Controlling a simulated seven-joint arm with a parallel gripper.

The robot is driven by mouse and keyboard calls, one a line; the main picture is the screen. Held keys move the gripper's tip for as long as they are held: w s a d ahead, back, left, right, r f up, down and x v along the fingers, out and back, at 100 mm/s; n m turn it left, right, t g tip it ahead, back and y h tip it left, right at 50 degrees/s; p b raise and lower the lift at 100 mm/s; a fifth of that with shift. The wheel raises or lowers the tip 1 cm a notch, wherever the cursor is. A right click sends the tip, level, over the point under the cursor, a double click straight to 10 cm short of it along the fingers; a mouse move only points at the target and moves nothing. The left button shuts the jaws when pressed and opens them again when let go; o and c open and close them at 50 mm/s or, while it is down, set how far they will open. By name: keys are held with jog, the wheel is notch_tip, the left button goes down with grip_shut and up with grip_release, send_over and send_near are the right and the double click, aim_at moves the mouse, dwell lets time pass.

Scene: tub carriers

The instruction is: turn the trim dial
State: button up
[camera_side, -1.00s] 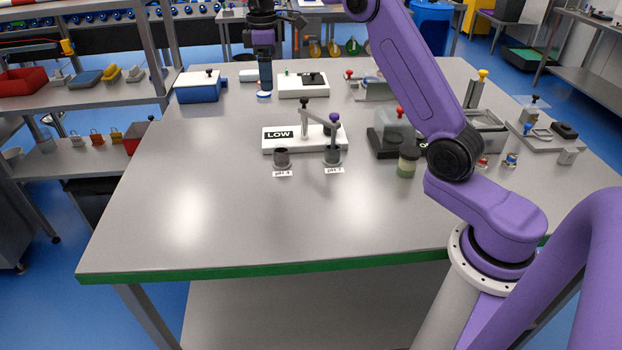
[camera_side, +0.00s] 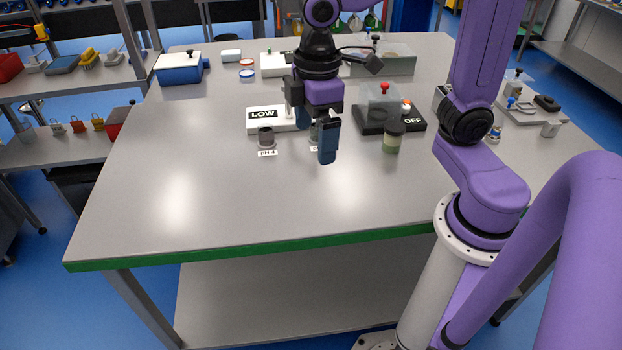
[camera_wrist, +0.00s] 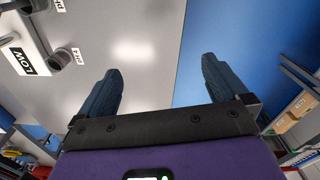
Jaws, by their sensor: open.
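The white instrument with a LOW display (camera_side: 262,114) stands on the table, partly hidden behind my gripper (camera_side: 318,138). It also shows at the upper left of the wrist view (camera_wrist: 14,42), away from the fingers. No trim dial can be made out now; the right part of the instrument is covered in the side view. A dark cup (camera_side: 266,137) with a pH 4 label stands in front of the instrument. A second cup beside it is mostly hidden by my fingers. My gripper points down, open, with nothing between its fingers (camera_wrist: 162,72), in front of the instrument.
A jar with a dark lid (camera_side: 393,136) and a black-based device reading OFF (camera_side: 413,121) stand close to the right of my gripper. A blue box (camera_side: 178,69) sits at the back left. The front of the table (camera_side: 190,205) is clear.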

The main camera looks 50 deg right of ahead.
jog(key=shift+n, duration=0.5)
jog(key=s+d+f, duration=0.1)
jog(key=s, duration=0.3)
jog(key=s+d+f, duration=0.1)
jog(key=s+d, duration=0.1)
jog(key=s, duration=0.2)
jog(key=s+d+f, duration=0.2)
jog(key=s, duration=0.2)
jog(key=shift+s, duration=0.4)
jog(key=shift+c, duration=1.2)
jog(key=c, duration=0.4)
jog(key=w+d+r+m, duration=0.2)
jog(key=w+r+m, duration=0.15)
jog(key=w, duration=0.75)
jog(key=w+d+r+m, duration=0.2)
jog(key=w+m, duration=0.3)
jog(key=w, duration=0.7)
jog(key=w+d+m, duration=0.3)
jog(key=w+d, duration=0.2)
jog(key=d, duration=0.5)
jog(key=w+d+m, duration=0.4)
jog(key=w+d, duration=0.2)
jog(key=d, duration=0.5)
jog(key=f, duration=1.6)
jog(key=shift+s+a+f, duration=0.1)
jog(key=shift+a+f, duration=0.2)
jog(key=shift+f, duration=0.05)
jog(key=shift+n, duration=0.25)
jog(key=c, duration=1)
